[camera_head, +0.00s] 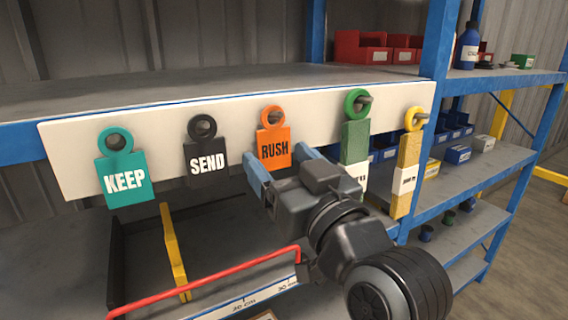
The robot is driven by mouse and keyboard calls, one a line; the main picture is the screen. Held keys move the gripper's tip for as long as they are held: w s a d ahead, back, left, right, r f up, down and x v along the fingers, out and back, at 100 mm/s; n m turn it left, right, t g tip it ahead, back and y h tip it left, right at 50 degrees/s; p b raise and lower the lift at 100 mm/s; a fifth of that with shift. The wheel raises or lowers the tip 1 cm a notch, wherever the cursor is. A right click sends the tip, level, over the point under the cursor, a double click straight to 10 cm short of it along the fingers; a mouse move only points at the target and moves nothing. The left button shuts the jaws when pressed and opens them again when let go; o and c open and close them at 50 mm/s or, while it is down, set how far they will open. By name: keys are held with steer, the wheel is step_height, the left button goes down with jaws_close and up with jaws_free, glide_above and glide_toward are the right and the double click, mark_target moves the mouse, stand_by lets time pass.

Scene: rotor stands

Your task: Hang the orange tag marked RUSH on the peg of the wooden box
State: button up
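The orange tag marked RUSH (274,148) hangs by its ring from a peg on a white board, between the black SEND tag and a green tag. My gripper (278,160) is in front of the board at the tag's lower edge. Its two blue fingers are apart, one toward each side of the tag's lower part. I cannot tell whether either finger touches the tag. No wooden box with a peg can be made out; only a small brown edge (264,315) shows at the bottom of the picture, and I cannot tell what it is.
The white board (78,180) also holds a teal KEEP tag (125,178), the black SEND tag (206,160), the green tag (354,145) and a yellow tag (406,160). A red bar (215,277) and yellow divider (174,245) are below. A blue post (438,40) stands right.

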steer(key=c, duration=0.7)
steer(key=shift+r, duration=0.2)
steer(key=shift+s+d+r+p, duration=0.2)
steer(key=shift+s+d, duration=0.35)
steer(key=shift+s, duration=0.2)
steer(key=shift+s+d+r+p, duration=0.2)
steer(key=shift+s+d, duration=0.3)
steer(key=shift+s, duration=0.3)
steer(key=shift+s+d+r+p, duration=0.2)
steer(key=shift+s+d, duration=0.35)
steer(key=shift+s, duration=0.2)
